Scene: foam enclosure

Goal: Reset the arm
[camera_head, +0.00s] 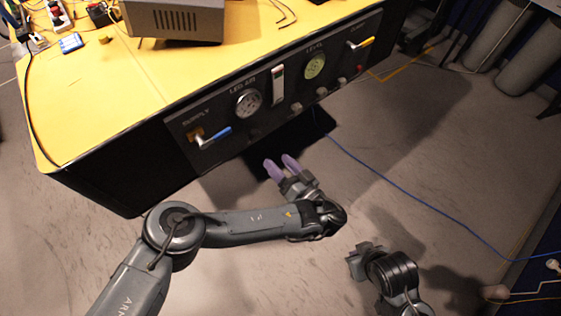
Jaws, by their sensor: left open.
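My left arm reaches in from the lower left and bends toward the panel. Its left gripper (282,166) has two purple fingers spread apart with nothing between them. It is in the air in front of the dark control panel (226,108), below the panel's lower edge in the picture. My right arm shows at the lower right. Its end, with the right gripper (360,258), is seen only in part, and I cannot make out its fingers.
The yellow-topped bench (92,98) carries a grey box (175,20) and small items. Its panel has a blue-handled valve (219,136), gauges, and a yellow-handled valve (361,43). A blue cable (400,198) crosses the floor. Grey cylinders (498,40) stand at upper right.

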